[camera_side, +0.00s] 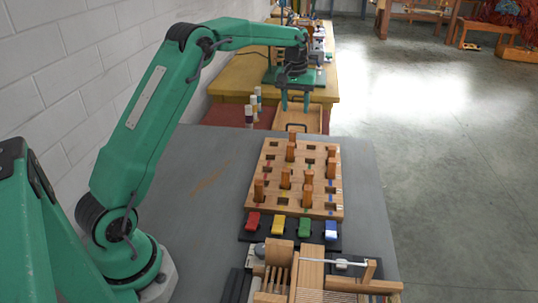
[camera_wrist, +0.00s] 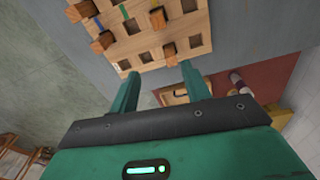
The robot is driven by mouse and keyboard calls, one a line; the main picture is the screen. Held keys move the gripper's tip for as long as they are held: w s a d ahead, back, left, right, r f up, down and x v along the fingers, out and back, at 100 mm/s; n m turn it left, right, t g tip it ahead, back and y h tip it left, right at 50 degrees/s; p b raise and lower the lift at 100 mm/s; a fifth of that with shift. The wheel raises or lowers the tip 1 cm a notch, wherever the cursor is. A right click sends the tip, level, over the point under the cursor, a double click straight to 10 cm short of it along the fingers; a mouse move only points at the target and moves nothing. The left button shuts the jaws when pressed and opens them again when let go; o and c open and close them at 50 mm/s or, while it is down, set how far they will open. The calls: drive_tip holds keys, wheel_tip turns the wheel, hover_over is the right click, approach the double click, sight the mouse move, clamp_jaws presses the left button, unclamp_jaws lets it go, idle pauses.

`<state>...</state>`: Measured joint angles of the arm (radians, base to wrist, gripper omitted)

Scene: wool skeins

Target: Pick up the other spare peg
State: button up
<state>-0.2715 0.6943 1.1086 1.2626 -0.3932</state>
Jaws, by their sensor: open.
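My gripper (camera_side: 295,104) is open and empty, its two green fingers pointing down beyond the far edge of the peg board. In the wrist view my gripper (camera_wrist: 160,72) has its fingertips apart just off the board's edge, with no peg between them. The wooden peg board (camera_side: 269,165) holds several upright brown pegs, among them a far peg (camera_side: 291,148) and a left peg (camera_side: 259,190). A shallow wooden tray (camera_side: 314,123) lies below my gripper; it shows partly behind a finger in the wrist view (camera_wrist: 168,97). I cannot tell which peg is the spare.
Coloured blocks, including a red block (camera_side: 253,221), stand in a row before the board. A small wooden loom (camera_side: 335,284) is at the front. White-topped bottles (camera_side: 250,115) stand left of the tray. The grey table left of the board is clear.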

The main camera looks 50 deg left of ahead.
drive_tip(key=n, duration=0.1)
hover_over(293, 131)
drive_tip(key=shift+g, duration=0.4)
drive_tip(key=f, duration=0.7)
drive_tip(key=shift+a+f, duration=0.2)
drive_tip(key=shift+f, duration=0.05)
drive_tip(key=shift+w+d+f, duration=0.1)
drive_tip(key=shift+f, duration=3.8)
clamp_jaws()
